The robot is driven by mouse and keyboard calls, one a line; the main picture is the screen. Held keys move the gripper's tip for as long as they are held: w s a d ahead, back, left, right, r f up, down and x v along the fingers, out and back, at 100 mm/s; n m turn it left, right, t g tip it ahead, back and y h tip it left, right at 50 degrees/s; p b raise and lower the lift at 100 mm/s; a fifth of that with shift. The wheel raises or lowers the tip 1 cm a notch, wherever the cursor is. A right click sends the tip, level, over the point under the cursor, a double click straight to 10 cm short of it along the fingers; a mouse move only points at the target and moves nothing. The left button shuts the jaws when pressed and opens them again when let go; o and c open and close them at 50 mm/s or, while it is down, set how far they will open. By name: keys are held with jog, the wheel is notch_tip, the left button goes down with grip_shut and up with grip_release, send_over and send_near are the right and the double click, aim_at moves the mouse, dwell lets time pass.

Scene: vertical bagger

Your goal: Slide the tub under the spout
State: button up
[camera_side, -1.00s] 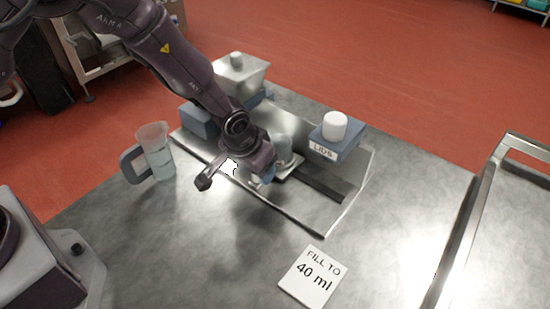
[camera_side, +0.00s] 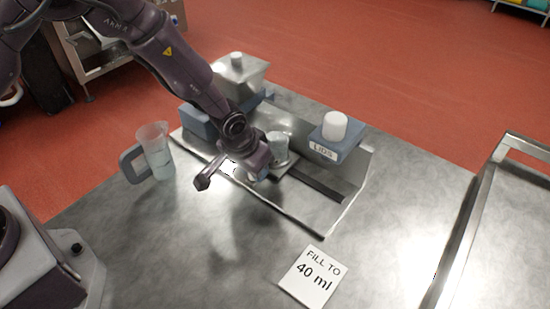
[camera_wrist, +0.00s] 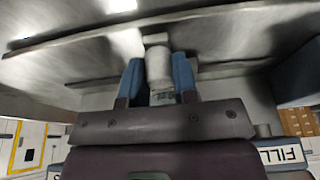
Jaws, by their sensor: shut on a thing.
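The pale grey tub (camera_side: 278,146) stands upright on a small metal plate (camera_side: 287,166) over the dark rail of the metal tray. My gripper (camera_side: 262,174) reaches it from the near side and is shut on it. In the wrist view, the blue fingers (camera_wrist: 157,82) stand either side of a pale cylinder (camera_wrist: 158,66), which appears to be the tub. The metal hopper (camera_side: 240,75) stands above a blue base at the upper left. The spout itself cannot be made out; my arm covers part of that area.
A blue LIDS block (camera_side: 336,149) with a white cylinder (camera_side: 334,125) on top stands right of the tub. A clear jug (camera_side: 156,152) with a grey handle is at left. A "FILL TO 40 ml" card (camera_side: 310,276) lies in front. The right-hand table is mostly clear.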

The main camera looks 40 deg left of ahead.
jog(key=shift+a, duration=2.1)
jog(key=shift+a, duration=2.45)
jog(key=shift+a, duration=0.95)
jog(key=o, duration=1)
